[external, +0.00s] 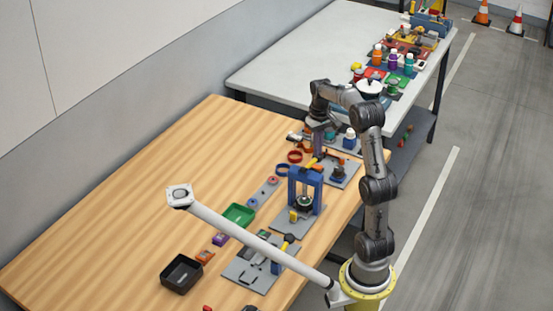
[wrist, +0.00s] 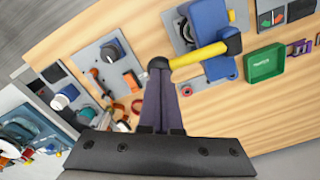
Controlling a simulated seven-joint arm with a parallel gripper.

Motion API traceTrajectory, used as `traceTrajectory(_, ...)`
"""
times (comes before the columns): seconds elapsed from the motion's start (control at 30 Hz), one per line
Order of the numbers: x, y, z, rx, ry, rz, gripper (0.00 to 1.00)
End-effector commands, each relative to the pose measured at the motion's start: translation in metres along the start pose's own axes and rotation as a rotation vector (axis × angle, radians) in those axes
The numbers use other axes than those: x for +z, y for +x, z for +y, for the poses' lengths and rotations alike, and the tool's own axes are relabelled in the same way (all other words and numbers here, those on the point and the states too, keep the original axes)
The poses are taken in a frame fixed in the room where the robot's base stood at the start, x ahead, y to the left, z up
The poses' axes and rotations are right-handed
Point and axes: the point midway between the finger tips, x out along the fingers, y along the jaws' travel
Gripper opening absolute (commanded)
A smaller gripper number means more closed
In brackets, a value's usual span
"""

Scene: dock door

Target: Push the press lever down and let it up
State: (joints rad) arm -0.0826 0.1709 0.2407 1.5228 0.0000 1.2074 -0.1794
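The press (external: 305,190) is a blue frame on a grey plate near the middle of the wooden table; its blue body (wrist: 208,28) is at the top of the wrist view. Its yellow lever (wrist: 197,55) reaches left to a black round knob (wrist: 158,64). In the external view the lever (external: 311,162) shows as a small yellow piece at the press top. My gripper (wrist: 160,82) points down with its two purple fingers close together and nothing visible between them. The fingertips are at the knob in the wrist view; whether they touch it I cannot tell.
A grey plate with a black knob (wrist: 113,52) stands beside the press, with red and blue rings (external: 294,156) nearby. A green tray (external: 238,215) and a black bin (external: 181,274) lie on the other side. A white bar crosses the near table in the external view.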

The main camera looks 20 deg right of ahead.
Motion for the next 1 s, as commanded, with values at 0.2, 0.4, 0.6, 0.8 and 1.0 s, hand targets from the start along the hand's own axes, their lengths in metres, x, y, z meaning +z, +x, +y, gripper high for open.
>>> traceTrajectory(0.2, 0.001, 0.005, 0.000, 0.000, 0.000, -0.002, 0.00)
traceTrajectory(0.4, 0.001, 0.009, -0.001, 0.000, 0.000, -0.001, 0.00)
traceTrajectory(0.6, 0.001, 0.012, -0.001, 0.000, 0.000, -0.001, 0.00)
traceTrajectory(0.8, 0.001, 0.012, -0.001, 0.000, 0.000, -0.001, 0.00)
traceTrajectory(1.0, 0.001, 0.012, -0.001, 0.000, 0.000, -0.001, 0.00)
